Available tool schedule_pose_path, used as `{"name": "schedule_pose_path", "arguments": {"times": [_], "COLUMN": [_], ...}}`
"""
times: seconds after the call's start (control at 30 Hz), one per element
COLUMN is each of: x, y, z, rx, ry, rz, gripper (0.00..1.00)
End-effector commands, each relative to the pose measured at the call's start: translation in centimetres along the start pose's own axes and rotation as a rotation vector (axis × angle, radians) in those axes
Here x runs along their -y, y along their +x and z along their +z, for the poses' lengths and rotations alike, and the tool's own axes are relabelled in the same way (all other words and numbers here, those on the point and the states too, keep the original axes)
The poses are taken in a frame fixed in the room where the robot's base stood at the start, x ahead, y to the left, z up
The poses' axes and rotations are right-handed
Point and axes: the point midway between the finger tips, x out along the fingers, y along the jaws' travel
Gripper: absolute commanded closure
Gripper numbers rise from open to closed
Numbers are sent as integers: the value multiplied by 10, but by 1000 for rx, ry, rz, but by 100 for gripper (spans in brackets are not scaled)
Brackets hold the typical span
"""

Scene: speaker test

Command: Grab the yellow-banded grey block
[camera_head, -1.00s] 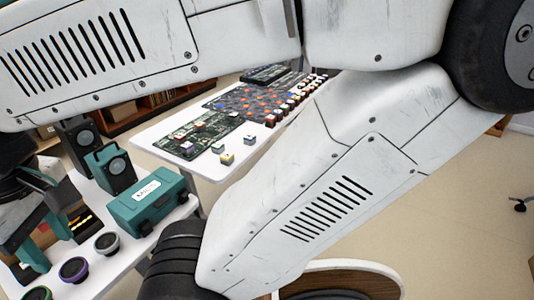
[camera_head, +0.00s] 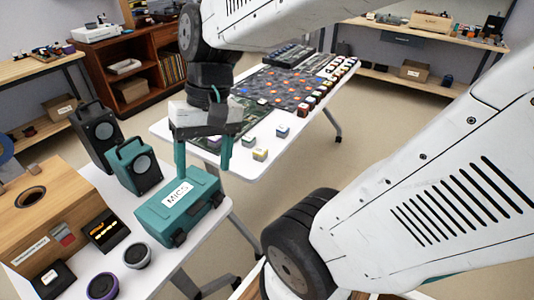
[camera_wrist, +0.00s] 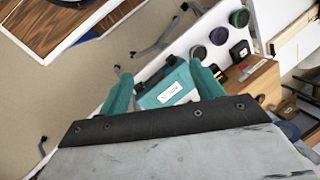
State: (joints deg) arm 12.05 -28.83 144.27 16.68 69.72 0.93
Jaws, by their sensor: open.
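A small pale block (camera_head: 260,154) with a yellowish band stands near the front edge of the far white table; it looks like the yellow-banded grey one, but is too small to be sure. My gripper (camera_head: 203,158) has two teal fingers, spread apart with nothing between them. In the head view it hangs left of that block, in front of the far table's near left corner. In the wrist view, my gripper (camera_wrist: 160,75) points towards a teal case on the near table, and the block does not show.
Blue-banded block (camera_head: 282,130) and other small blocks stand near the pale one. The near table holds a teal MICS case (camera_head: 178,205), speakers (camera_head: 132,165) and round pucks (camera_head: 137,255). Floor shows between the tables.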

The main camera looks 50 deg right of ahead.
Motion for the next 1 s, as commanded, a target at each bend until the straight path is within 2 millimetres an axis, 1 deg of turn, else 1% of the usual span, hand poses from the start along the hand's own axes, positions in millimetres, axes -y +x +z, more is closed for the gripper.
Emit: {"name": "schedule_pose_path", "arguments": {"times": [0.03, 0.17, 0.27, 0.3, 0.37, 0.4, 0.47, 0.5, 0.57, 0.6, 0.67, 0.7, 0.77, 0.8, 0.9, 1.0], "x": [-3, -10, -25, -34, -51, -65, -90, -108, -138, -161, -196, -220, -255, -276, -322, -352], "y": [8, 21, 30, 34, 40, 44, 50, 56, 65, 71, 83, 92, 105, 114, 134, 149], "z": [-16, -58, -94, -108, -131, -145, -166, -179, -197, -207, -218, -224, -229, -230, -229, -225], "rx": [44, 116, 152, 162, 172, 176, 177, 176, 170, 162, 150, 138, 120, 107, 73, 49], "ry": [113, 384, 601, 689, 823, 913, 1050, 1142, 1279, 1372, 1510, 1598, 1723, 1797, 1954, 2058], "rz": [-70, -265, -420, -484, -580, -644, -742, -807, -905, -971, -1068, -1129, -1217, -1269, -1377, -1448], "gripper": [35, 35, 35, 35, 35, 35, 35, 35, 35, 35, 35, 35, 35, 35, 35, 35]}}
